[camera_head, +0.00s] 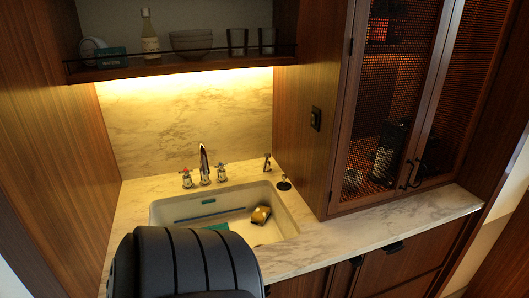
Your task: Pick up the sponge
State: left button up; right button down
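A small yellow block with a dark end (260,215) lies tilted in the right part of the white sink (285,226). It looks like a sponge, but it is too small to be sure. A flat teal piece (216,227) shows lower in the basin, partly hidden; I cannot tell whether it is a sponge. A small blue item (209,202) is at the basin's back wall. The front left part of the sink is hidden.
A faucet (204,165) with two handles stands behind the sink. A dark round stopper-like piece (284,184) is at its back right. A cabinet with mesh doors (400,100) stands on the right counter (420,212). A shelf (180,67) with dishes hangs above.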

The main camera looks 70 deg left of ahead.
aim_at(260, 216)
jog(key=u, duration=2.15)
